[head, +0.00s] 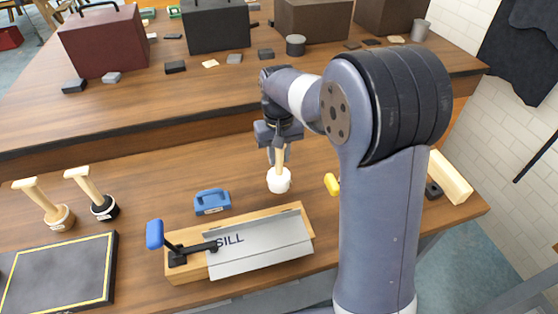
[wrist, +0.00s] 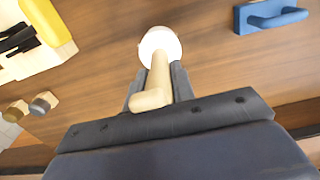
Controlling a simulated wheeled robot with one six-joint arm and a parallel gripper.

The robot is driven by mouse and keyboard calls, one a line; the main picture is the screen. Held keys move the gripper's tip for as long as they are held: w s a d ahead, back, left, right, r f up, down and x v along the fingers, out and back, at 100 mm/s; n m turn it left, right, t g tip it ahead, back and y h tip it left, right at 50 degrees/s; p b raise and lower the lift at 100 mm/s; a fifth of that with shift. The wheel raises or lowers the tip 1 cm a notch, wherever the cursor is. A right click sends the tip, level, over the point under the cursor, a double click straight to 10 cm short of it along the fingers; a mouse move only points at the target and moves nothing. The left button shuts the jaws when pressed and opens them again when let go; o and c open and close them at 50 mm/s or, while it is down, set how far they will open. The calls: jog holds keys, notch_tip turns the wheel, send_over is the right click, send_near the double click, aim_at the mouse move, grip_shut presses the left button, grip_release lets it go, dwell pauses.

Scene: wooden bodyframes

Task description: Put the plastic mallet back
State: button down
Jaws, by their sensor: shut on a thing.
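The plastic mallet has a white head (head: 279,180) and a pale wooden handle. My gripper (head: 279,152) is shut on the handle, with the white head hanging below the fingers, over the middle of the wooden bench (head: 150,160). I cannot tell whether the head touches the bench. In the wrist view the mallet (wrist: 160,47) points away between the fingers of my gripper (wrist: 157,85). Two other mallets stand head down at the left, one with a tan head (head: 59,218) and one with a black head (head: 105,208).
A blue tool (head: 212,202) lies left of the held mallet. A wood-and-metal fixture (head: 260,245) marked "SILL" with a blue-handled clamp lies in front. A black mat with yellow border (head: 55,280) is at front left. Toolboxes (head: 215,28) line the back. My arm hides part of the right side.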

jog(key=shift+f, duration=1.25)
jog(key=c, duration=1.2)
grip_release()
notch_tip(320, 180, up, 12)
jog(key=shift+r, duration=0.15)
jog(key=shift+f, duration=4.25)
